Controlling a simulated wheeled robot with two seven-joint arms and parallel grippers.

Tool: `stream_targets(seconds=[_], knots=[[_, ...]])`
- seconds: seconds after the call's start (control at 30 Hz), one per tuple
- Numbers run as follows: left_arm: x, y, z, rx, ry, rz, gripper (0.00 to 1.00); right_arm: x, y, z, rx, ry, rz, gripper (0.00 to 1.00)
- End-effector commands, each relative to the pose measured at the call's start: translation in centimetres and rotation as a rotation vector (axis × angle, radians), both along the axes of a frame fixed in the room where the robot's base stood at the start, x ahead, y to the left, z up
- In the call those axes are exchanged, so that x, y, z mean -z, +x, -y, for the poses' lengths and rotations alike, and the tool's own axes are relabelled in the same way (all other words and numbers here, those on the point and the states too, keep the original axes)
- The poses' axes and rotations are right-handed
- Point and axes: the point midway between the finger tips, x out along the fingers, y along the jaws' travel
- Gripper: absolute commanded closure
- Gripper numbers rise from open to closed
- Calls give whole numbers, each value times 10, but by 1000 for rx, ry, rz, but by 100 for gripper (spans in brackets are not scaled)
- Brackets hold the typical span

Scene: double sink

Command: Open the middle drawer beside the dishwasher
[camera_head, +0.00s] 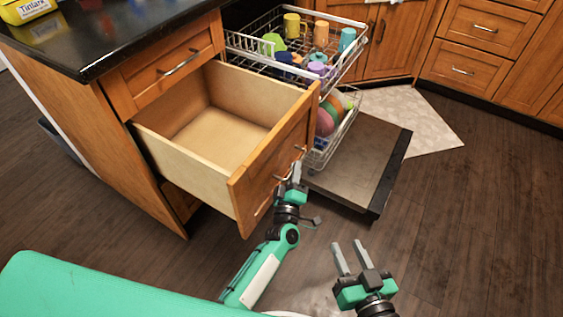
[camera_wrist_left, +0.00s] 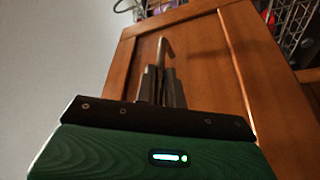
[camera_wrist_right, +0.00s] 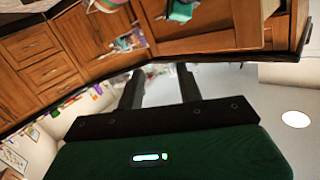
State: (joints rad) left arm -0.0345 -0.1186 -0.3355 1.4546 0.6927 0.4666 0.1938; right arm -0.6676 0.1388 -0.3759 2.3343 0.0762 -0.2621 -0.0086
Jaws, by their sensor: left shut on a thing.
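The middle drawer (camera_head: 240,190) beside the dishwasher is pulled well out of the wooden cabinet, and its pale box looks empty. My left gripper (camera_head: 296,172) is shut on the drawer's metal handle (camera_wrist_left: 166,46) at the front panel. The left wrist view shows the left gripper's fingers (camera_wrist_left: 161,82) closed together on the handle, with part of the bar sticking out beyond them. My right gripper (camera_head: 348,257) is open and empty, low over the floor to the right of the drawer. Its spread fingers (camera_wrist_right: 160,88) also show in the right wrist view.
The dishwasher door (camera_head: 360,155) is down right of the drawer. Its upper rack (camera_head: 262,63) and lower rack hold colored dishes. A shut top drawer (camera_head: 165,68) sits above the open one. The dark wooden floor (camera_head: 460,220) is clear at the right.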

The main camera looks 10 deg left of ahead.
Motion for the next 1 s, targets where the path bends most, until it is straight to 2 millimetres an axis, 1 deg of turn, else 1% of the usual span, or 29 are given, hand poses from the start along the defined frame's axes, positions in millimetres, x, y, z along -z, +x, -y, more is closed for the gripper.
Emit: stream_targets(seconds=[0.2, 0.57, 0.6, 0.67, 0.7, 1.0], knots=[[1, -4, 10, -2, 1, -1, 100, 9, -6, -2, -12, -12, -50, 64], [1, -4, 10, -3, 0, -1, 100, 11, -7, -2, -13, -14, -56, 64], [1, -4, 10, -3, 0, -1, 87, 11, -7, -2, -13, -14, -56, 64], [1, -4, 10, -3, 0, -1, 76, 11, -7, -2, -13, -14, -56, 64], [1, -4, 10, -2, 1, 0, 68, 11, -7, -2, -13, -13, -55, 64], [1, -5, 11, -2, 1, 0, 67, 10, -7, -2, -12, -14, -55, 64]])
